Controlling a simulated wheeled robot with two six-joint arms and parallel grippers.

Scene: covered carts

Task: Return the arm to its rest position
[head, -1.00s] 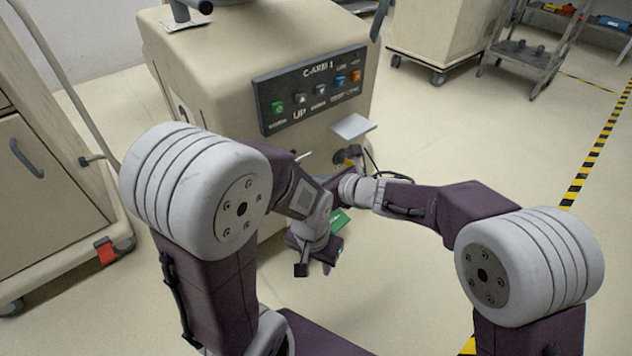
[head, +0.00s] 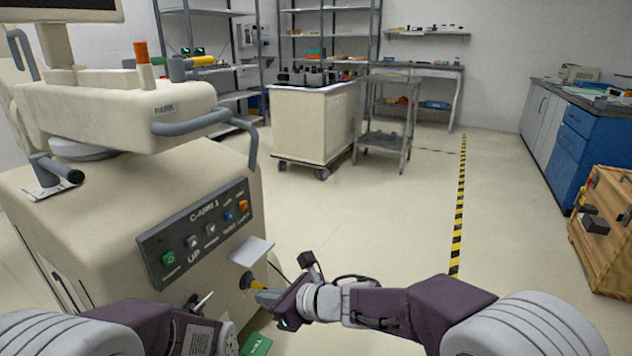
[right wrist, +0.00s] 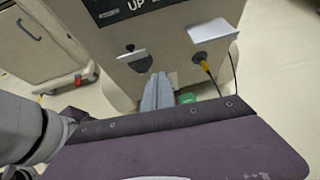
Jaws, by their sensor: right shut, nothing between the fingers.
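My right arm comes in from the lower right of the head view, and its gripper (head: 268,297) points left towards the front of the cream C-arm cart (head: 90,225). The gripper is shut and empty. In the right wrist view its grey fingers (right wrist: 158,92) lie together, pointing at the cart's lower front. A yellow plug (head: 248,284) with a dark cable sits at the cart front, close to the fingertips in the head view. I cannot tell if they touch. My left arm (head: 150,325) shows at the lower left; its gripper is out of view.
The cart carries a button panel (head: 195,233) and a small pale shelf (head: 252,250). Open floor (head: 370,220) lies ahead. A striped floor line (head: 459,200), a wooden crate (head: 603,230) and a blue cabinet (head: 575,150) are at the right.

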